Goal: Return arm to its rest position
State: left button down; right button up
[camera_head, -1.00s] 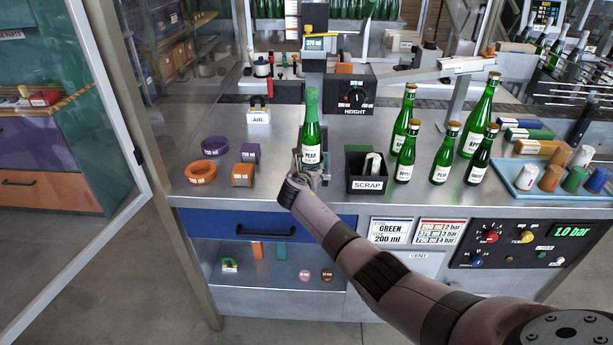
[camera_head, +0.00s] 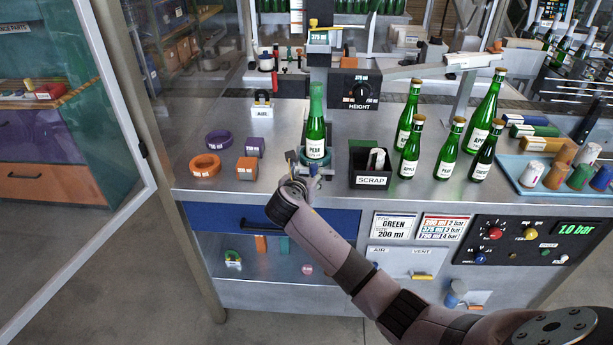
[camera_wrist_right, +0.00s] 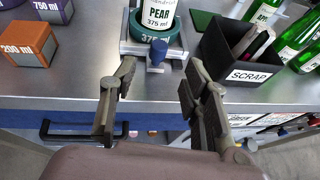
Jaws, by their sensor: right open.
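My right gripper (camera_wrist_right: 160,105) is open and empty in the right wrist view, with its two fingers spread in front of the bench edge. In the head view the right arm reaches up from the lower right, and its wrist (camera_head: 287,205) is before the bench front, below the pear bottle. The pear bottle (camera_head: 316,145), green with a green foil over its neck, stands upright in a teal 375 ml ring (camera_wrist_right: 155,52) on a metal holder. The gripper is apart from the bottle. My left gripper is not in view.
Several green bottles (camera_head: 446,153) stand to the right, beside the black scrap bin (camera_head: 371,180). A blue tray (camera_head: 530,184) holds coloured foil cups. Orange and purple rings (camera_head: 204,165) and blocks lie at the left. A blue drawer front (camera_head: 235,217) is below the bench edge.

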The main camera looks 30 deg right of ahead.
dwell(0.4)
jog(key=s+a+f+m+g+y+b, duration=0.1)
jog(key=s+f+m+y, duration=0.15)
jog(key=f, duration=0.85)
jog(key=s+a+f+m+g+y+b, duration=0.15)
jog(key=s+f, duration=0.25)
jog(key=f, duration=0.6)
jog(key=s+a+f+m+g+y, duration=0.1)
jog(key=s+f+m, duration=0.2)
jog(key=s+f, duration=0.55)
jog(key=s+a+f+m+g+y, duration=0.15)
jog(key=s+f+m, duration=0.35)
jog(key=f, duration=0.7)
jog(key=s+a+f+m+g+b, duration=0.1)
jog(key=s+f+m, duration=0.3)
jog(key=s, duration=0.9)
jog(key=s+a+f+m+g+y+b, duration=0.1)
jog(key=s+f+m, duration=0.4)
jog(key=s, duration=0.8)
jog(key=s+a+f+m+g+y, duration=0.1)
jog(key=s+a+f+m+g, duration=0.1)
jog(key=s+f, duration=0.7)
jog(key=s+a+m, duration=0.1)
jog(key=s+m, duration=0.1)
jog(key=s, duration=0.3)
jog(key=shift+b, duration=0.4)
jog(key=shift+f, duration=0.1)
